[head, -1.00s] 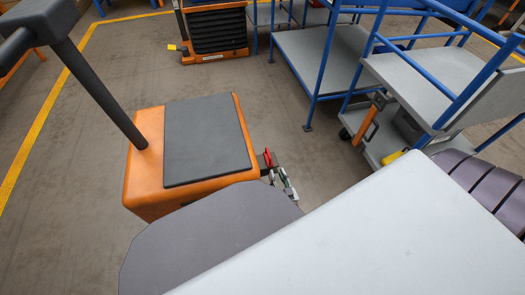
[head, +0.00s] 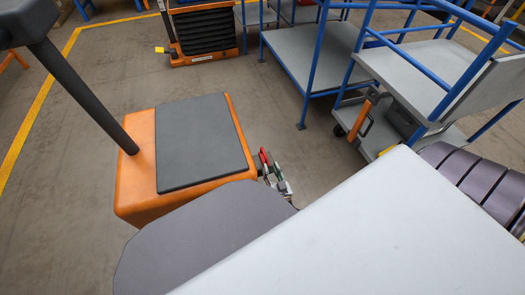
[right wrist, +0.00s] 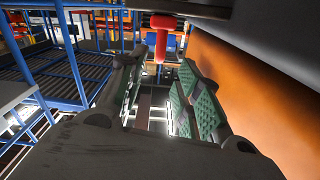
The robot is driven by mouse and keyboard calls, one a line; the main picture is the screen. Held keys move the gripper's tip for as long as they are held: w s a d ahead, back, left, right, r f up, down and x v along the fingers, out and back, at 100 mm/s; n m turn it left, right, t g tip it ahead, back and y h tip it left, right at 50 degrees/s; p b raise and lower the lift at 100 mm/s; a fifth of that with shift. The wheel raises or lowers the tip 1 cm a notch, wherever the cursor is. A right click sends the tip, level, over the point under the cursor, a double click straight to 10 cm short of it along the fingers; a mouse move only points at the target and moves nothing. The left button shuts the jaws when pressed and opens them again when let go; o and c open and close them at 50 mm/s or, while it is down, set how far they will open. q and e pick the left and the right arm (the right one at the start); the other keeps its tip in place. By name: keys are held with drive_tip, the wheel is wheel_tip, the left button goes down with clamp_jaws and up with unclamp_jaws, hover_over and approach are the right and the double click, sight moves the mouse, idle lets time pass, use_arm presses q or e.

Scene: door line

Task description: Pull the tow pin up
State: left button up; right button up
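The tow pin (head: 263,157) is red and stands at the near right end of the orange tow tractor (head: 137,190). In the right wrist view the pin (right wrist: 162,38) has a wide red head on a narrower stem, upright, at the far end of the gap between my fingers. My right gripper (head: 270,166) is beside the pin in the head view. In the right wrist view my right gripper (right wrist: 164,68) is open, with green pads on both sides and a clear gap. I cannot tell whether a finger touches the pin. My left gripper is not in view.
A grey cart with blue rails (head: 310,60) and another cart with an orange handle (head: 362,120) stand to the right. A black and orange lift (head: 205,32) stands behind. Floor between them is clear. The tractor's orange side (right wrist: 270,90) is close beside my right gripper.

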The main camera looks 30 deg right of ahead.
sight(262, 148)
drive_tip(key=b+x, duration=0.3)
drive_tip(key=x, duration=0.6)
drive_tip(key=shift+w+b, duration=0.3)
drive_tip(key=shift+w, duration=0.1)
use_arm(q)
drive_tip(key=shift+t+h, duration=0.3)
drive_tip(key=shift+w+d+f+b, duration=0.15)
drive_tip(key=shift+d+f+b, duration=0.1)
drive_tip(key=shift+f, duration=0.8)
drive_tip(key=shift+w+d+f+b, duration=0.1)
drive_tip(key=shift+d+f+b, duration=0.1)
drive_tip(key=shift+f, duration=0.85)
use_arm(e)
drive_tip(key=shift+x, duration=1.2)
drive_tip(key=shift+s, duration=0.1)
clamp_jaws()
drive_tip(key=shift+a, duration=0.1)
